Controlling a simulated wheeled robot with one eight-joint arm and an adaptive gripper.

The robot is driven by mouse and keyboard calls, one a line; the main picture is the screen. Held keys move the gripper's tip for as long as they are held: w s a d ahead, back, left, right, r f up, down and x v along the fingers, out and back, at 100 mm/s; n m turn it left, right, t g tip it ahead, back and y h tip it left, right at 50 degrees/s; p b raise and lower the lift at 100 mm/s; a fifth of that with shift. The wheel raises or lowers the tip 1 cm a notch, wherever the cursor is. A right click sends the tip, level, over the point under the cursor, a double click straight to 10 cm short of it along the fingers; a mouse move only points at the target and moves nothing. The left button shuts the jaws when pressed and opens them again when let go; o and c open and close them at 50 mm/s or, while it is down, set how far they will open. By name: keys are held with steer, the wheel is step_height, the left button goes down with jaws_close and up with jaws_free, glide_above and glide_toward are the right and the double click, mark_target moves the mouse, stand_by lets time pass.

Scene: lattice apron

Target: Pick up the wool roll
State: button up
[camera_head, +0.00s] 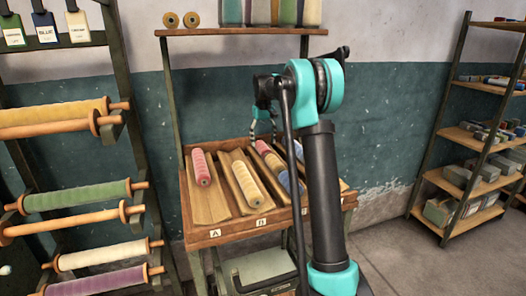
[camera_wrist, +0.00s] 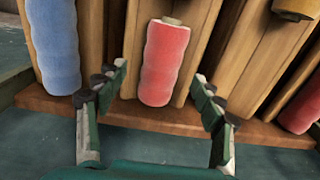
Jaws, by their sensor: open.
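Several wool rolls lie in the slots of a sloping wooden rack. A red wool roll (camera_head: 269,157) lies in a slot right of the yellow roll (camera_head: 246,185); my arm partly hides this area. A red roll (camera_wrist: 165,62) shows in the middle of the wrist view, with a pale core at its upper end. My gripper (camera_head: 263,132) is above the rack. In the wrist view my gripper (camera_wrist: 161,74) is open and empty, with one finger on each side of the red roll. I cannot tell its height above the roll.
A pink roll (camera_head: 201,168) lies in the left slot. A blue roll (camera_wrist: 54,45) and another red roll (camera_wrist: 303,108) flank the middle one. Wooden dividers (camera_wrist: 107,40) separate the slots. A rack of long rolls (camera_head: 78,195) stands left, shelves (camera_head: 470,139) right.

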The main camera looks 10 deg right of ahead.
mark_target(263, 144)
steer(key=shift+f, duration=1.6)
steer(key=c, duration=1.3)
